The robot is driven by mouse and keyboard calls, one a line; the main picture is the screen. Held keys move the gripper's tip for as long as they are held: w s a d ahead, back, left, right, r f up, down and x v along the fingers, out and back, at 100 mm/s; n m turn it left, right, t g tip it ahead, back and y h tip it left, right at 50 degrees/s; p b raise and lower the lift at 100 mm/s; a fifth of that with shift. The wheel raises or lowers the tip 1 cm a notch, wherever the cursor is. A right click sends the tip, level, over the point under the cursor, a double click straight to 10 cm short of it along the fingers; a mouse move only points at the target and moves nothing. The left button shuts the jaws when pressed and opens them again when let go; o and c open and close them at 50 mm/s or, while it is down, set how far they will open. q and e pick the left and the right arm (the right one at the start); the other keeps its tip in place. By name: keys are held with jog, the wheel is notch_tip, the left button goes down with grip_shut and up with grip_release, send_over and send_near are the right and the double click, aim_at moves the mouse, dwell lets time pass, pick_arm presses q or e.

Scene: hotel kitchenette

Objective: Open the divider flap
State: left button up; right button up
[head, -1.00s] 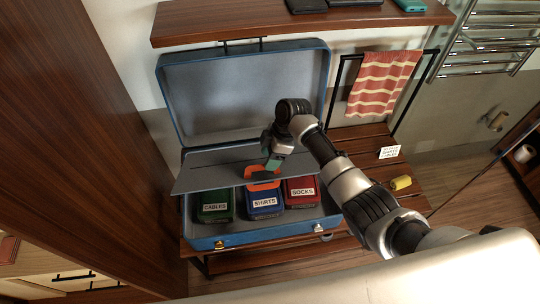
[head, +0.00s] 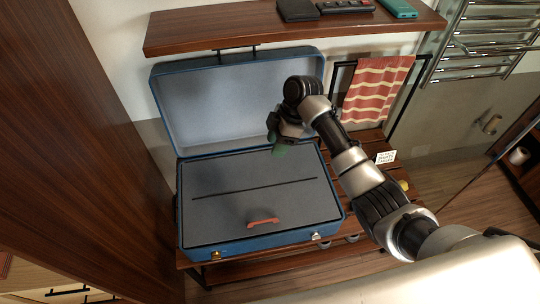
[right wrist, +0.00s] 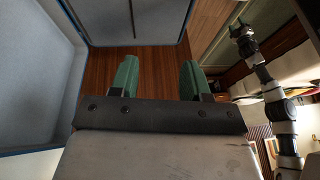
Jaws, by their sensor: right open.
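The divider flap (head: 225,212) is grey and lies flat across the open blue suitcase (head: 267,239) in the head view. A dark line runs across it. Its orange handle (head: 263,222) is near the front edge. The flap hides the inside of the case. My right gripper (head: 277,149) is above the back of the case, apart from the handle. Its green fingers are spread and empty in the right wrist view (right wrist: 160,80). My left gripper (right wrist: 243,38) shows small at the upper right of that view; its jaws are too small to judge.
The raised lid (head: 235,95) stands behind. A wooden shelf (head: 220,32) with dark items and a teal item hangs above it. A striped towel (head: 376,92) hangs on a rack at the right. A white card (head: 385,157) stands on the slatted bench. A wooden panel fills the left.

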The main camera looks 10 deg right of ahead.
jog(key=shift+v, duration=1.1)
